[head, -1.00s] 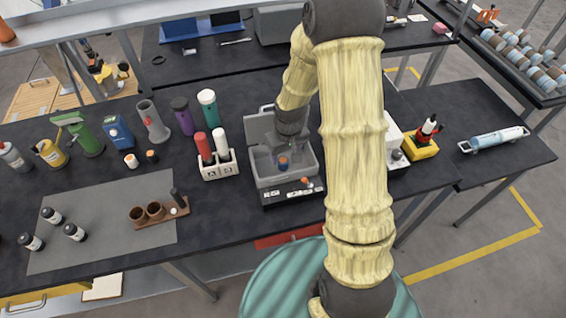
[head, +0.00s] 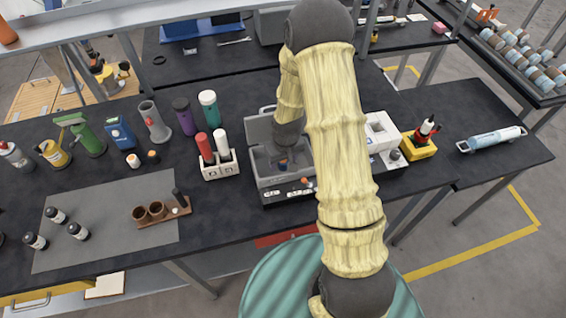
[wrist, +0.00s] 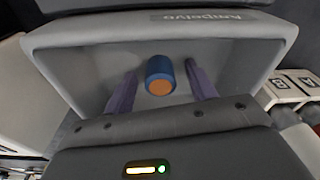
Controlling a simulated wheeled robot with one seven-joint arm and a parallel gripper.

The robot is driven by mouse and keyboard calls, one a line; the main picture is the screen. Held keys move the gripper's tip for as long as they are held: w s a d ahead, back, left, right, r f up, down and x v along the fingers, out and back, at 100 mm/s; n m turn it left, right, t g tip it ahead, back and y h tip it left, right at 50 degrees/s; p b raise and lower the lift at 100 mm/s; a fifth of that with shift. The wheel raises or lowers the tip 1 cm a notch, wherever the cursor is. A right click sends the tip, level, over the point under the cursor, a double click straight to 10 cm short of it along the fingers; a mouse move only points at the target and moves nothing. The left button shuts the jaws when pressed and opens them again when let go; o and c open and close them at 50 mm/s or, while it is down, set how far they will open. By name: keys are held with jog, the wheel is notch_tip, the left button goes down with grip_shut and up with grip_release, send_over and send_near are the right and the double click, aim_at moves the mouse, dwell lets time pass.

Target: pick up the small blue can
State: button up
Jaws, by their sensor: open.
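The small blue can (wrist: 160,70) with an orange end lies inside the grey open-lidded box in the wrist view. In the head view the can (head: 283,164) is a small dark blue patch, mostly covered by my gripper. My gripper (wrist: 160,92) is open, with one purple finger on each side of the can and a visible gap to it on both sides. In the head view my gripper (head: 285,160) is down in the box and its fingers are hard to make out. The grey box (head: 270,181) stands on the black bench.
A white holder (head: 221,172) with red and white bottles stands left of the box. A white block (head: 381,130) and a yellow-based device (head: 419,147) stand to the right. The box walls surround my gripper closely.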

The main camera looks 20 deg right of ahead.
jog(key=shift+c, duration=0.5)
jog(key=c, duration=1)
jog(key=shift+o, duration=0.2)
jog(key=shift+r, duration=0.15)
notch_tip(320, 180, up, 18)
jog(key=b, duration=0.1)
